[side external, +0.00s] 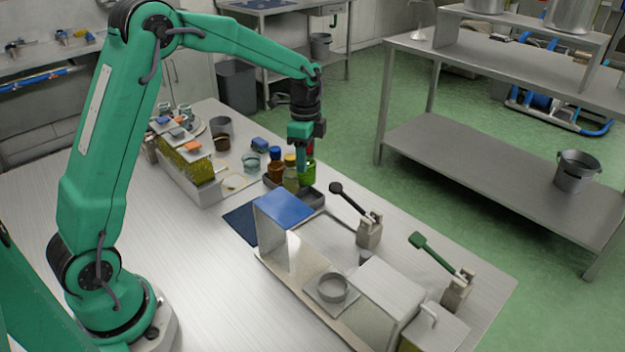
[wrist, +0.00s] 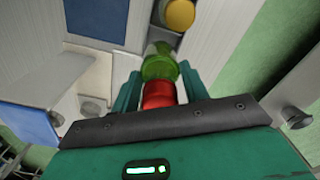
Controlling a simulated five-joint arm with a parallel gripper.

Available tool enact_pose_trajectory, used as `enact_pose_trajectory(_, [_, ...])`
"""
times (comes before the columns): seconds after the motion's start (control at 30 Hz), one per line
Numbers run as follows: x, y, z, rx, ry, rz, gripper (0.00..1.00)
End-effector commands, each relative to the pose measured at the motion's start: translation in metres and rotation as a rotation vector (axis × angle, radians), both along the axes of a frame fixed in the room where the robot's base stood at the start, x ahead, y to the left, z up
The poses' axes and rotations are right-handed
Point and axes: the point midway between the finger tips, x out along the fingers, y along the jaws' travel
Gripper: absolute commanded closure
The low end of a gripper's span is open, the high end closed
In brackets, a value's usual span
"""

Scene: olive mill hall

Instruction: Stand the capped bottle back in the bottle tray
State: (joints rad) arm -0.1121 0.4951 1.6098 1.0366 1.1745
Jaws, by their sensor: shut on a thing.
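A green bottle with a red cap is in my gripper (side external: 303,150). In the side view the green bottle (side external: 309,174) is upright at the right end of the dark bottle tray (side external: 310,196); I cannot tell whether its base touches the tray floor. In the wrist view the red cap (wrist: 159,94) sits between the two green fingers and the green glass (wrist: 160,66) shows beyond it. An amber bottle with a blue cap (side external: 275,164) and a bottle with a yellow cap (side external: 290,174) stand in the tray beside it.
A blue-topped metal box (side external: 284,208) stands close in front of the tray. Two levers, one with a black knob (side external: 336,187) and one green (side external: 418,240), stand to the right. Cups and a stepped rack (side external: 190,165) are at the left.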

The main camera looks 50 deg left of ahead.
Motion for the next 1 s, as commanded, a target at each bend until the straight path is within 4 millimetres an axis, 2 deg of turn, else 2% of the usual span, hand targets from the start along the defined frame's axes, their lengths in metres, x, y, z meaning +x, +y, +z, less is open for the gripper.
enact_pose_trajectory(0.6, [0.000,0.000,-0.032,0.000,0.001,0.000,0.70])
enact_pose_trajectory(1.0, [0.000,0.000,-0.036,0.000,0.000,0.000,0.70])
